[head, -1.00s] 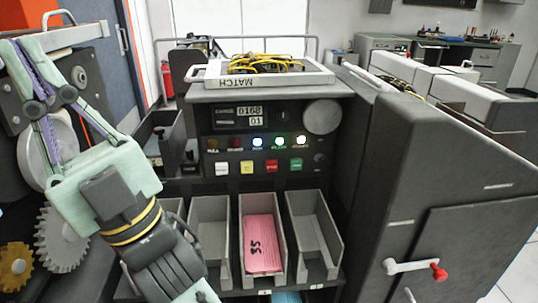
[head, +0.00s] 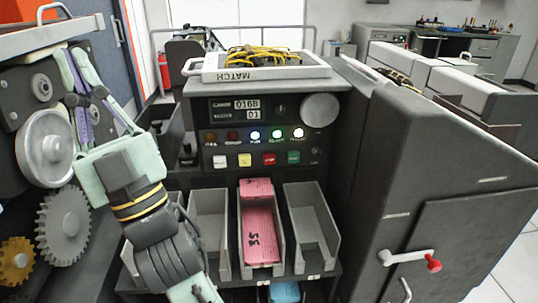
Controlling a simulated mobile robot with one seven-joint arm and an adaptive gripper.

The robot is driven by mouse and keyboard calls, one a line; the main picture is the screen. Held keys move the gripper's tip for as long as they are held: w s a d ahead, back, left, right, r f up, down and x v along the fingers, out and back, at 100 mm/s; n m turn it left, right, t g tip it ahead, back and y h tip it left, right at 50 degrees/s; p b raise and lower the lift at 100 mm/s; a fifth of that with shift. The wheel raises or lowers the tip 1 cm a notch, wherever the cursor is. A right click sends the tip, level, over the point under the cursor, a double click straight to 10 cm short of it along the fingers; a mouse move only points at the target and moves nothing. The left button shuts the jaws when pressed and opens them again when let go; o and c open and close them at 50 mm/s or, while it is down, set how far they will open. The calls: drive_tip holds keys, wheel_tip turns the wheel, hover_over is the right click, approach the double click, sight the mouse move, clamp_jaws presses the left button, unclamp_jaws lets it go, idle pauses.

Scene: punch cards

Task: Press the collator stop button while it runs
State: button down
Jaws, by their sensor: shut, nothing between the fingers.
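The dark collator (head: 335,105) stands in the middle, with a control panel on its front. The red stop button (head: 269,159) sits in its lower button row, between a yellow button (head: 245,160) and a green button (head: 293,157). Blue, green and white lamps (head: 277,134) glow above, and the display (head: 247,110) reads 0168 and 01. My gripper (head: 72,54) is at the upper left, fingers pointing up and away, shut and empty. It is well left of the buttons and apart from them. Nothing covers the stop button.
Pink cards (head: 262,235) lie in a middle pocket below the panel; the right pocket (head: 312,230) is empty. A white MATCH tray (head: 300,73) with yellow cables sits on top. Gears (head: 62,228) of a machine stand close at left. A dark cabinet (head: 440,190) bounds the right.

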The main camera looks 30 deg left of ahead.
drive_tip(key=w+a+f+m+t+h+p, duration=0.2)
drive_tip(key=w+a+f+m+t+h, duration=0.2)
drive_tip(key=w+f+m+t+h, duration=0.5)
drive_tip(key=m+t+h+p, duration=0.2)
drive_tip(key=t+h+p, duration=0.15)
drive_tip(key=h, duration=1.45)
approach(269, 158)
wheel_tip(269, 158, up, 6)
drive_tip(key=s+a+b, duration=0.1)
drive_tip(key=s+a, duration=0.1)
drive_tip(key=a, duration=0.1)
drive_tip(key=d+f+m+g+h+p, duration=0.1)
drive_tip(key=d+f+h, duration=0.5)
drive_tip(key=d, duration=0.3)
drive_tip(key=shift+w+m+h, duration=0.3)
drive_tip(key=shift+w+h, duration=0.05)
drive_tip(key=shift+h, duration=0.15)
drive_tip(key=shift+w, duration=0.1)
drive_tip(key=shift+w+a, duration=0.8)
drive_tip(key=shift+w, duration=0.4)
drive_tip(key=shift+w+a, duration=0.8)
drive_tip(key=shift+w, duration=0.35)
drive_tip(key=shift+w+a, duration=0.8)
drive_tip(key=shift+w, duration=0.4)
